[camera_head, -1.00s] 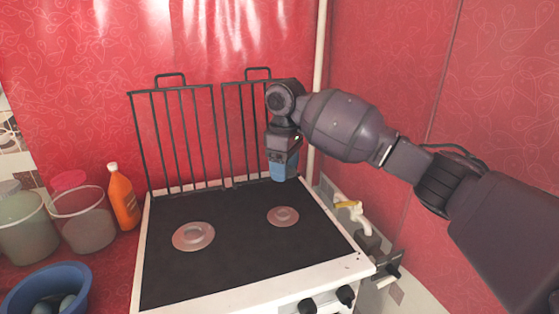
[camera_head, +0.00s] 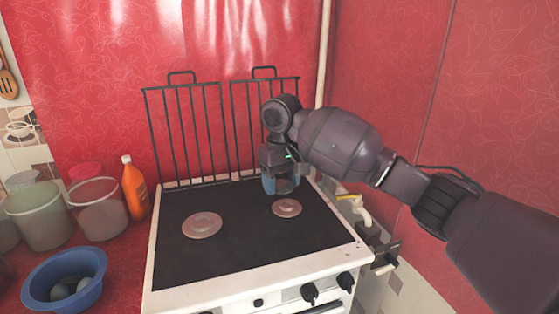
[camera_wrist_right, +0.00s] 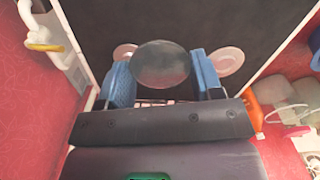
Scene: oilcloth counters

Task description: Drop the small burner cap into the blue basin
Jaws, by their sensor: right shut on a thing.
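The small burner cap (camera_wrist_right: 162,63) is a dark grey round disc between the two blue fingers of my right gripper (camera_wrist_right: 162,82). In the head view my right gripper (camera_head: 282,184) points down over the back right of the stove top, and it is shut on the cap, which is hard to make out there. The blue basin (camera_head: 90,291) stands at the lower left on the red counter, with a few rounded things inside. My left gripper is not in view.
The stove (camera_head: 240,282) has two pinkish burner discs, left (camera_head: 202,225) and right (camera_head: 287,208). A black rack (camera_head: 190,132) stands behind it. An orange bottle (camera_head: 134,192) and cloudy tubs (camera_head: 98,214) stand between stove and left wall. A yellow-handled valve (camera_head: 350,198) is on the right.

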